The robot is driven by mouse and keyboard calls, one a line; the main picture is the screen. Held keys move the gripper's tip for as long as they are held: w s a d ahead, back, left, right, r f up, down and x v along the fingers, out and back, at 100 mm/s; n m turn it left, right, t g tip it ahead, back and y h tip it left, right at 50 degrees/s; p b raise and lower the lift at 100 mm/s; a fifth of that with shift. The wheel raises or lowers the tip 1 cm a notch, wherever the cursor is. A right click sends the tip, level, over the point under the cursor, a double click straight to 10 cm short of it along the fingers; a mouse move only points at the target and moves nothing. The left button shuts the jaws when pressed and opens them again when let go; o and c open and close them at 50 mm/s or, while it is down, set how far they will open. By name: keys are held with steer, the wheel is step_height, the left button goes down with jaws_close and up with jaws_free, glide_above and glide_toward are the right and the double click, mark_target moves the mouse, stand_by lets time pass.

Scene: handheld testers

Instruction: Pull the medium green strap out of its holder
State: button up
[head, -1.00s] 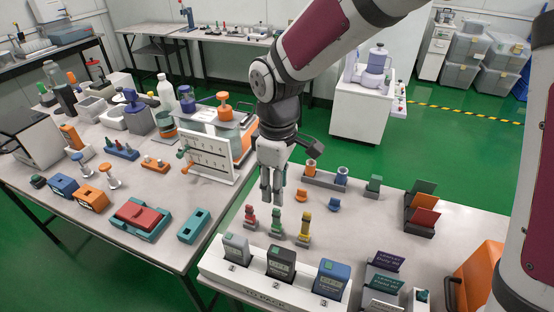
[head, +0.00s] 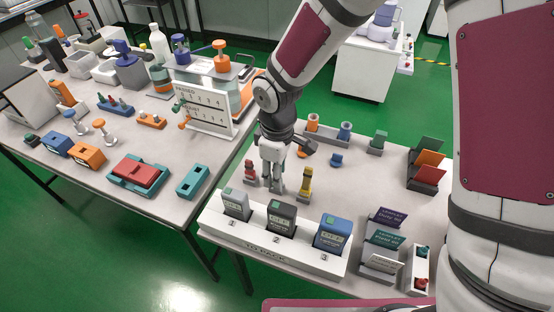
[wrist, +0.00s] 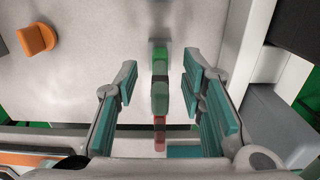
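A green strap (wrist: 160,97) stands between the two teal-padded fingers of my gripper (wrist: 161,100) in the wrist view. The fingers are open, with a gap on each side of the strap. A brighter green part (wrist: 160,60) and a red part (wrist: 159,130) line up with it. In the head view my gripper (head: 274,184) is low over the middle of the row, between a red strap (head: 250,172) and a yellow strap (head: 306,185). There it hides most of the green strap and its holder.
A white rack (head: 215,220) with grey, black and blue testers stands just in front of the straps. A blue piece (head: 336,160) lies behind them. Card holders (head: 380,262) stand at the right. An orange piece (wrist: 37,38) lies on bare tabletop in the wrist view.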

steer(key=shift+f, duration=0.6)
jaws_close()
